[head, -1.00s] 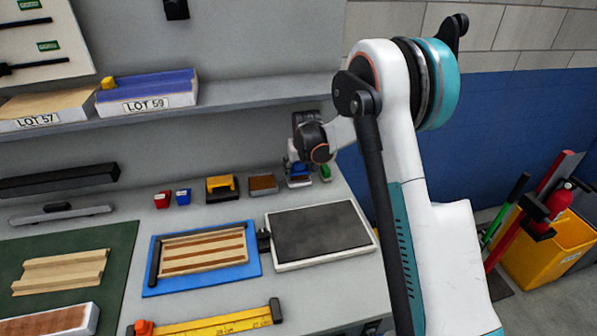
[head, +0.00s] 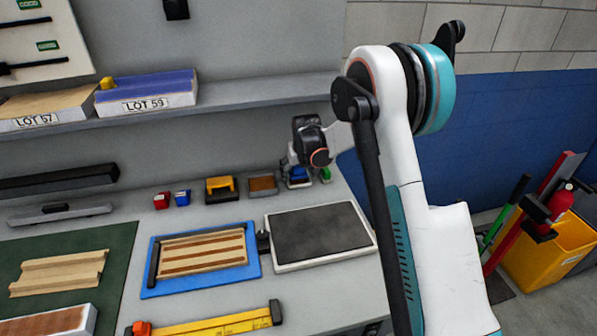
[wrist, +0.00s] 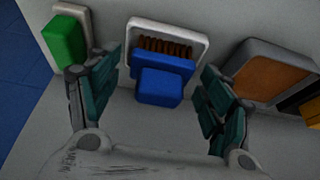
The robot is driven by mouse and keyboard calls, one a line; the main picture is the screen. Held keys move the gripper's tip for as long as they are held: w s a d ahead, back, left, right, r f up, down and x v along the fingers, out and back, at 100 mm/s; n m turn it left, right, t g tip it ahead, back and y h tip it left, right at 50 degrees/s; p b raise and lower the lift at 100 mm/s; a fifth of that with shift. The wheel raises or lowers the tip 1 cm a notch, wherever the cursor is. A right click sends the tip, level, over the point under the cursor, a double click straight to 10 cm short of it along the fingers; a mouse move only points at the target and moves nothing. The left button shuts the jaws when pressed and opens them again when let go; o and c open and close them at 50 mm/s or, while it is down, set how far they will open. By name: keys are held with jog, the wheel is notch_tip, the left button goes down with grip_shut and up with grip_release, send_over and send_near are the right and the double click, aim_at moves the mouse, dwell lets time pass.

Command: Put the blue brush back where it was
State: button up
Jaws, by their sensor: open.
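The blue brush (wrist: 160,84) has a blue block body and brown bristles. In the wrist view it sits at a white-rimmed tray (wrist: 186,36), its bristles over the tray's inside. I cannot tell whether it rests fully in the tray. My gripper (wrist: 160,76) is open, with one finger to the left of the brush and one to the right, both showing a gap from it. In the head view the blue brush (head: 298,174) is small and partly hidden by my gripper at the back right of the bench.
A green block in a white holder (wrist: 66,40) stands close left of my gripper in the wrist view. A grey-rimmed brown pad (wrist: 268,72) stands close right. In the head view, a dark-topped white plate (head: 320,236) lies in front, and the shelf (head: 240,98) runs behind.

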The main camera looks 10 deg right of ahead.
jog(key=s+f+p+v, duration=0.1)
jog(key=s+v, duration=0.1)
jog(key=v, duration=1.1)
jog(key=s+f+p+v, duration=0.1)
jog(key=s+p+v, duration=0.15)
jog(key=v, duration=0.95)
jog(key=s+r+t, duration=0.1)
jog(key=s+r, duration=0.5)
jog(key=s, duration=0.5)
jog(key=s+f+t, duration=0.1)
jog(key=s+f, duration=0.1)
jog(key=s, duration=1.7)
jog(key=shift+f+t+b, duration=0.2)
jog(key=shift+t+b, duration=0.1)
jog(key=shift+b, duration=0.05)
